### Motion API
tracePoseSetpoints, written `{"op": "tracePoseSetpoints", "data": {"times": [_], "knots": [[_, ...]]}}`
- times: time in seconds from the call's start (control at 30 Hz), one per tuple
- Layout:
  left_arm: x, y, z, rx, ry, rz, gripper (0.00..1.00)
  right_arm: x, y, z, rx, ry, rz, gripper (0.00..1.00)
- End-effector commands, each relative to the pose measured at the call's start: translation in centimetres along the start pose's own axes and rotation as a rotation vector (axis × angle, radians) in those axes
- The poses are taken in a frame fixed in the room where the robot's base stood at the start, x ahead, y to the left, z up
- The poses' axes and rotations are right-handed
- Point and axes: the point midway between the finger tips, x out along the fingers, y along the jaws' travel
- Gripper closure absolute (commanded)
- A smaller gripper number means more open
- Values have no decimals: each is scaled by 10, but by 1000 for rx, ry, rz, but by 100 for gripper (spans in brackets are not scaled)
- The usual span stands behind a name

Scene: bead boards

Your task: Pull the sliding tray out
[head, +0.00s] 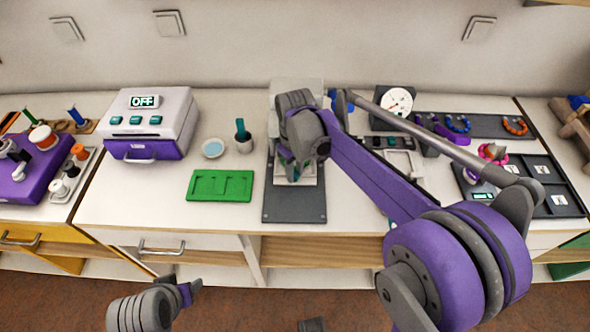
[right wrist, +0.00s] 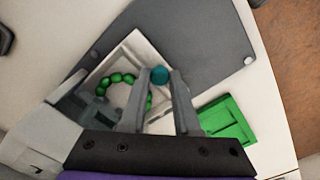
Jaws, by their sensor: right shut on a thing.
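The sliding tray (head: 309,174) is pale, with a ring of green beads (right wrist: 118,79) on it, and the tray shows better in the right wrist view (right wrist: 126,60). It lies over a dark grey base plate (head: 295,208) in front of a grey machine (head: 297,90). A teal round knob (right wrist: 160,75) sits at the tray's near edge. My right gripper (right wrist: 161,82) is shut on this knob, its fingers on either side. In the head view my right gripper (head: 291,172) hides much of the tray. My left gripper (head: 190,289) is low in front of the counter, its jaws unclear.
A green mould tray (head: 220,186), a blue dish (head: 213,148) and a grey cup (head: 244,145) stand left of the plate. A white and purple oven (head: 150,125) reads OFF. Right are a dial (head: 397,101) and a dark compartment tray (head: 562,201). The counter before the mould is clear.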

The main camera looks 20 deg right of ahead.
Motion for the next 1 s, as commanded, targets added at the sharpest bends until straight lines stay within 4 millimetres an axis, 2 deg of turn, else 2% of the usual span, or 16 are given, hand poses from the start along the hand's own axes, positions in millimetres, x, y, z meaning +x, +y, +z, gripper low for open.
{"op": "tracePoseSetpoints", "data": {"times": [0.67, 0.77, 1.0], "knots": [[0, 0, 0, 0, 0, 0, 40, 0, -1, 1, 0, 0, 0, 100], [0, 0, 0, 0, 0, 0, 40, -1, -8, 7, -1, 0, 0, 100], [-2, 0, -1, 0, 1, 0, 40, -1, -50, 50, -4, 0, 0, 100]]}}
